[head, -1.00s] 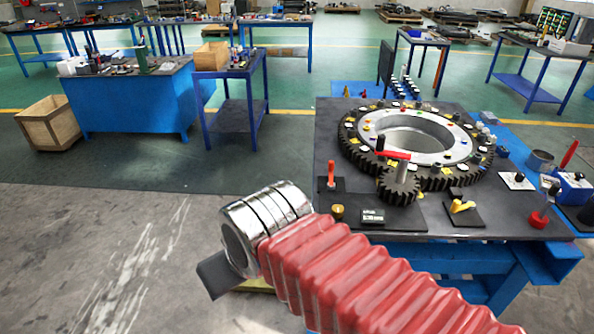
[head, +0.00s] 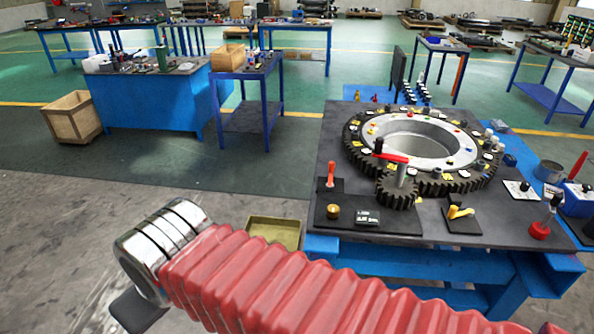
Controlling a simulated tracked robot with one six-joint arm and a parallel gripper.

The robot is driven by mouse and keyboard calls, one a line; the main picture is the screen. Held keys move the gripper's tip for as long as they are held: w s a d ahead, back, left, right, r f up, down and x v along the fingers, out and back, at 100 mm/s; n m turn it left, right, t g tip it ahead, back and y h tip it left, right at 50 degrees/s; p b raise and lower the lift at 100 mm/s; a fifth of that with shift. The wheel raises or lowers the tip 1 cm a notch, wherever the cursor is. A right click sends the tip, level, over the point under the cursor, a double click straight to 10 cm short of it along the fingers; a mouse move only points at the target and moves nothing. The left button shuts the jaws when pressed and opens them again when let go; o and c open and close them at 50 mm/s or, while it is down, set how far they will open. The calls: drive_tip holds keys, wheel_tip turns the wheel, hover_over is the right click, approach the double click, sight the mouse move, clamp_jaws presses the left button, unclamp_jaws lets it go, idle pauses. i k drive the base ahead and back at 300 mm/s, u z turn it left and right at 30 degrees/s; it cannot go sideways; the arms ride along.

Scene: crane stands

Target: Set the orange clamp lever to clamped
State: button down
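The orange clamp lever (head: 331,173) stands about upright on a small dark base at the left edge of the dark workbench top (head: 340,128). I cannot read any clamped or unclamped marking beside it. My arm, with red bellows and a chrome wrist, crosses the foreground. Only a dark piece of my gripper (head: 138,312) shows at the lower left, beyond the wrist; its fingers cannot be made out. It is well left of and nearer than the lever, not touching it.
Right of the lever are a small gear with a red-handled crank (head: 392,156) and a large toothed ring (head: 352,150). A brass knob (head: 333,211), a small display (head: 367,217) and a yellow lever (head: 459,212) line the front. An olive tray (head: 273,231) is below left.

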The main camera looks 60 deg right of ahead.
sight(329, 187)
drive_tip(key=u, duration=1.45)
drive_tip(key=k, duration=0.75)
drive_tip(key=z, duration=1.5)
drive_tip(key=i, duration=0.4)
